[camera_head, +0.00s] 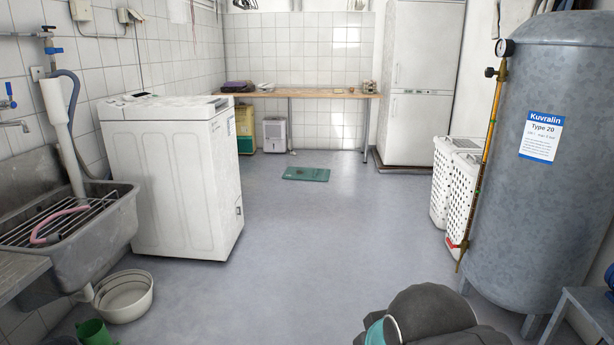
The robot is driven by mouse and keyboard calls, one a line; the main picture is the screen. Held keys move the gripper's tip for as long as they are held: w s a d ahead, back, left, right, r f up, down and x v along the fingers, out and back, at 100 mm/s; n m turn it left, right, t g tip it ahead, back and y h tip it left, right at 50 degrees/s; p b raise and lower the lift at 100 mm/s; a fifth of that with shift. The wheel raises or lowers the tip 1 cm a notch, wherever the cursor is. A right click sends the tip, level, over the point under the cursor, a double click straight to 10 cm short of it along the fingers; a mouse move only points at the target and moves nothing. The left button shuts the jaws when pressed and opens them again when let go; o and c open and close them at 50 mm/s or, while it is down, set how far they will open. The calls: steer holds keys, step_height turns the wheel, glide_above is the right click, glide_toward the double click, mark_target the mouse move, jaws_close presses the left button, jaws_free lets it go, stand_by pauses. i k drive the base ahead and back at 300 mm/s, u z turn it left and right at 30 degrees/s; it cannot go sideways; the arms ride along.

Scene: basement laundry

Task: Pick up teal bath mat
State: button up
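The teal bath mat (306,174) lies flat on the grey floor in the middle distance, a little left of the picture's right half and in front of the wooden bench. It looks small and rectangular, with faint darker marks on it. Nothing covers it. My gripper is not in view, so its state and its place relative to the mat do not show.
A white washing machine (180,180) and a sink (75,225) stand at left, with a basin (124,297) and green watering can (95,333) below. A tank (545,190) and white hampers (457,190) stand right. The bench (310,94) is behind. The floor between is clear.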

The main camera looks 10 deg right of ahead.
mark_target(308, 174)
steer(key=z, duration=0.65)
steer(key=i, duration=7.2)
steer(key=z, duration=1.5)
steer(key=i, duration=0.55)
steer(key=z, duration=0.1)
